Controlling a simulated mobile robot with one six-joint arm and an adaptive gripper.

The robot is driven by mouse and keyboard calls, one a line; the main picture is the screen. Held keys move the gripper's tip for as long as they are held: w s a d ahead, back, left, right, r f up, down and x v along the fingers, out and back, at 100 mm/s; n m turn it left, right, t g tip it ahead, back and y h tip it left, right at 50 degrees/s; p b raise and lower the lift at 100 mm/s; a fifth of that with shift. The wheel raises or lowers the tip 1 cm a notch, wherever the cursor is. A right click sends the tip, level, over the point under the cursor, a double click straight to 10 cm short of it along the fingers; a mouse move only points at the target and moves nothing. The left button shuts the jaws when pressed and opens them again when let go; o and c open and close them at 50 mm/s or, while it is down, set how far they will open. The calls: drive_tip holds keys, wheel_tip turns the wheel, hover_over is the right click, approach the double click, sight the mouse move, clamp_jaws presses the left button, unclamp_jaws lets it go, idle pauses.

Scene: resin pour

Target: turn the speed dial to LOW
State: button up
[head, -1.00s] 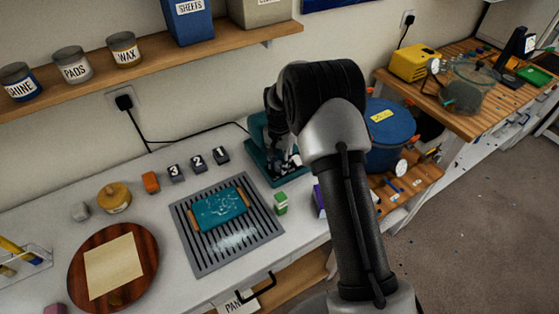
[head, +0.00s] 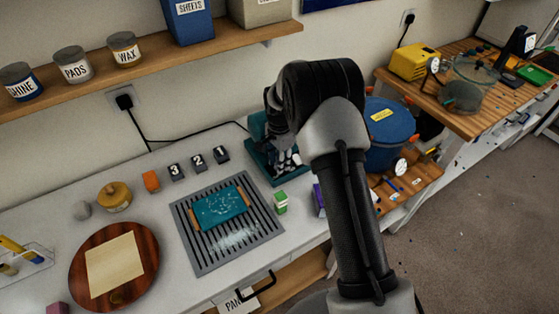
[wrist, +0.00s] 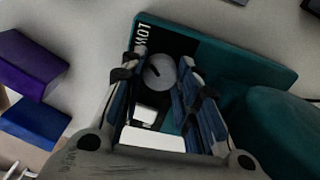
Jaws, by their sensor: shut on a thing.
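The speed dial (wrist: 160,72) is a small round grey knob with a dark pointer mark, on a dark panel of a teal machine (wrist: 240,62). The white word LOW (wrist: 144,45) is printed beside the knob, and the pointer mark lies toward the upper left, on the side of that word. My gripper (wrist: 164,62) has its two fingers on either side of the knob, shut on it. In the head view the teal machine (head: 262,165) stands at the back of the bench, partly hidden by my arm.
A slotted grey tray (head: 245,252) with a teal piece (head: 219,207) lies left of the machine. A green and white block (head: 281,203) and a purple box (head: 318,199) are close in front. A blue pot (head: 390,140) stands to the right.

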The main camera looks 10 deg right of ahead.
drive_tip(key=o, duration=1.1)
drive_tip(key=shift+r, duration=0.15)
wheel_tip(320, 180, up, 12)
idle(0.3)
